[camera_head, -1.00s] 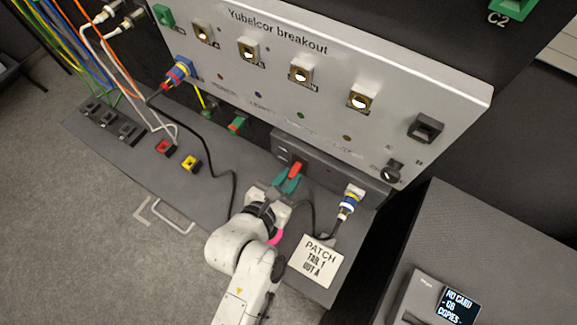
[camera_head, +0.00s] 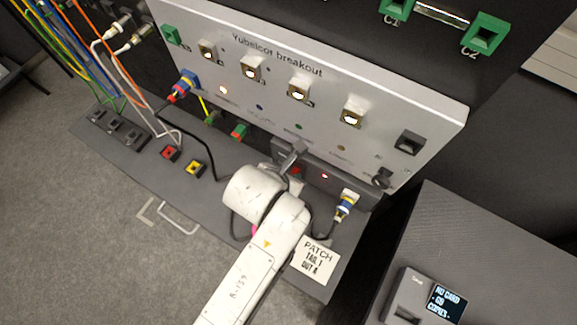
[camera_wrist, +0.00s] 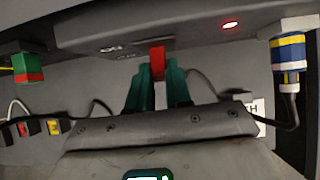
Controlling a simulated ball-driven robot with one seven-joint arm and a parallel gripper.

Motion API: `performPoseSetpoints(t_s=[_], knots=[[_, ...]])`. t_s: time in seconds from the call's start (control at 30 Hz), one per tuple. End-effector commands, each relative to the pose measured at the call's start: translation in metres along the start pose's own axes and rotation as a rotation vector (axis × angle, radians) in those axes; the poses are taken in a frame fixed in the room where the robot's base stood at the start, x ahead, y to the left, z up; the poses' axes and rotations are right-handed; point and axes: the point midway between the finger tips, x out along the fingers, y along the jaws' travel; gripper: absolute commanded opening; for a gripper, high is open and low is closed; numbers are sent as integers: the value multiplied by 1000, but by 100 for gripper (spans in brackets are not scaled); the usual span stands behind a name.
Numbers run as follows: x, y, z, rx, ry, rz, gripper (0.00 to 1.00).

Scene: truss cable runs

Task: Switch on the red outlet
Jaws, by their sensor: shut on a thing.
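The red outlet (camera_head: 171,153) is on the grey shelf at left, next to a yellow outlet (camera_head: 195,168). In the wrist view both are small, the red one (camera_wrist: 36,128) left of the yellow one (camera_wrist: 54,127). Whether the outlet is on is too small to tell. My gripper (camera_wrist: 158,88) has green fingers shut on a red piece (camera_wrist: 158,56). The piece's top meets the dark grey box (camera_wrist: 200,32); how it is joined there is unclear. In the head view my arm largely hides the gripper, which is in front of the box, right of the outlets.
The breakout panel (camera_head: 400,105) rises behind the shelf. A blue, white and yellow plug (camera_head: 346,205) with a black cable is right of my gripper. A red light (camera_wrist: 230,25) glows on the box. The patch label (camera_head: 315,258) is at the shelf's right.

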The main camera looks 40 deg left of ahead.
Motion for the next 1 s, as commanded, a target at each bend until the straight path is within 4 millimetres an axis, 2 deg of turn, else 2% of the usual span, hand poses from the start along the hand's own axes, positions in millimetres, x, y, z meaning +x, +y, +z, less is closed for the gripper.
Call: performPoseSetpoints(t_s=[0.3, 0.7, 0.73, 1.0], knots=[[-2, 1, 4, -1, 73, 2, 0], [-2, 1, 4, -1, 78, 1, 0], [-2, 1, 4, -1, 78, 1, 20], [-1, 1, 4, -1, 79, 0, 45]])
